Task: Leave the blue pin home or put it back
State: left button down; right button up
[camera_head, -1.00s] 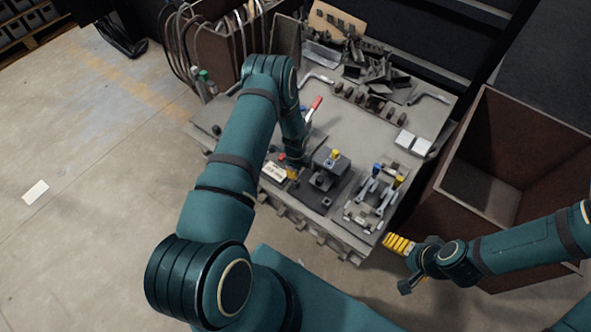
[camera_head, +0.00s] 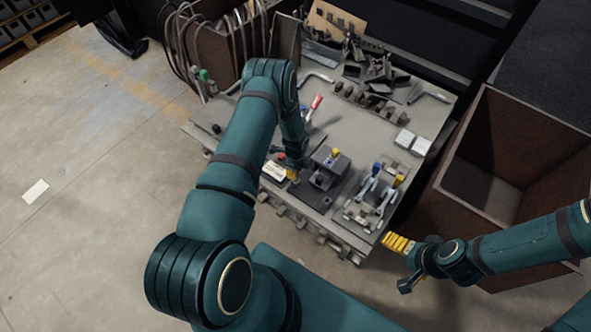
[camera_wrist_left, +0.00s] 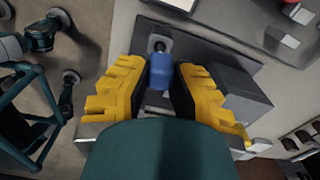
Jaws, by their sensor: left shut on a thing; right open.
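The blue pin (camera_wrist_left: 161,71) shows in the left wrist view between the yellow fingers of my left gripper (camera_wrist_left: 160,85). The gripper is shut on it, above a dark plate (camera_wrist_left: 205,50). I cannot tell whether the pin is seated in a hole. In the head view my left gripper (camera_head: 292,174) is low at the left side of the dark fixture block (camera_head: 325,178), and the pin is hidden there. My right gripper (camera_head: 398,244) is open and empty, off the bench's front right corner.
A clamp fixture (camera_head: 365,212) with blue and yellow tips stands right of the block, which carries a yellow-topped piece (camera_head: 334,154). A red handle (camera_head: 316,102) rises behind the left gripper. Metal parts (camera_head: 375,68) crowd the bench's back. A brown bin (camera_head: 440,210) stands at right.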

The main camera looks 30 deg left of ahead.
pick_arm(q)
jog(key=shift+f, duration=1.55)
dwell(0.6)
jog(key=c, duration=0.9)
grip_release()
jog(key=shift+o, duration=0.2)
jog(key=shift+r, duration=0.1)
notch_tip(320, 180, up, 12)
jog(key=shift+f, duration=0.1)
